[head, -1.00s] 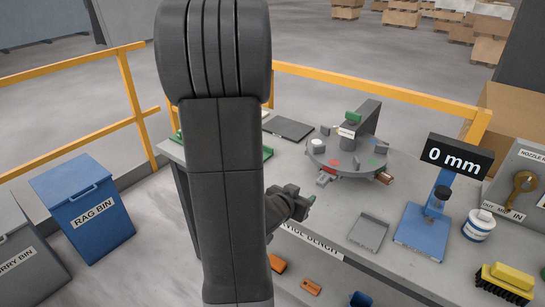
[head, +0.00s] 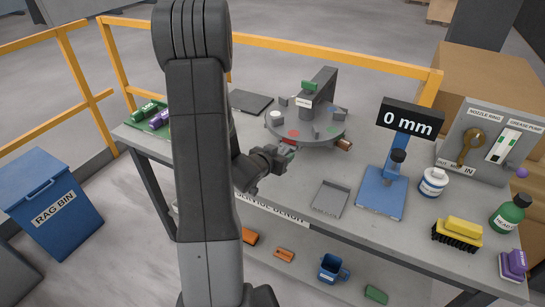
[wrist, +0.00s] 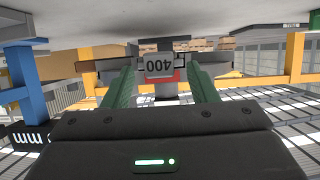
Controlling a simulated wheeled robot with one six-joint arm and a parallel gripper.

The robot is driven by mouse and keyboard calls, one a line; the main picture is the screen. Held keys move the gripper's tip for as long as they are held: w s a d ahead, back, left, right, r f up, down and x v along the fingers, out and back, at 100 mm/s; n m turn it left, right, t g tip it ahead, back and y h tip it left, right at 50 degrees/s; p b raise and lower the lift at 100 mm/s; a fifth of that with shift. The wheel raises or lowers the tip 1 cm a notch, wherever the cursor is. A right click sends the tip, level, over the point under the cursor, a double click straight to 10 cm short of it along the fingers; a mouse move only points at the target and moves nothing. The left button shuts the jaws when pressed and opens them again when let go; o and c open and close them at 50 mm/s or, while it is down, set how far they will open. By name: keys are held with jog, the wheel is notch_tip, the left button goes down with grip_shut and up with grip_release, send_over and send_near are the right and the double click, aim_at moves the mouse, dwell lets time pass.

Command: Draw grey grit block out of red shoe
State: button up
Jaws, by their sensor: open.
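The grey grit block (wrist: 159,65), marked 400, shows ahead of my gripper in the wrist view, which is upside down. A strip of the red shoe (wrist: 168,77) borders it. My gripper (wrist: 162,84) is open, with one green finger on each side of the block in the picture. I cannot tell whether the fingertips reach it, and I see no grip on it. In the head view my gripper (head: 288,151) is at the front edge of the round turntable (head: 318,138), close to the red shoe (head: 287,141). The block is too small to make out there.
A grey tray (head: 331,198) and a blue stand (head: 381,192) with a 0 mm display (head: 412,119) are right of my gripper. Other shoes and a central post (head: 318,93) crowd the turntable. A dark flat plate (head: 251,101) lies behind.

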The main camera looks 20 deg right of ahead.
jog(key=shift+x, duration=1.05)
grip_shut()
jog(key=shift+s+a, duration=0.15)
jog(key=shift+a, duration=0.1)
jog(key=shift+s+a, duration=0.55)
jog(key=shift+a, duration=0.05)
grip_release()
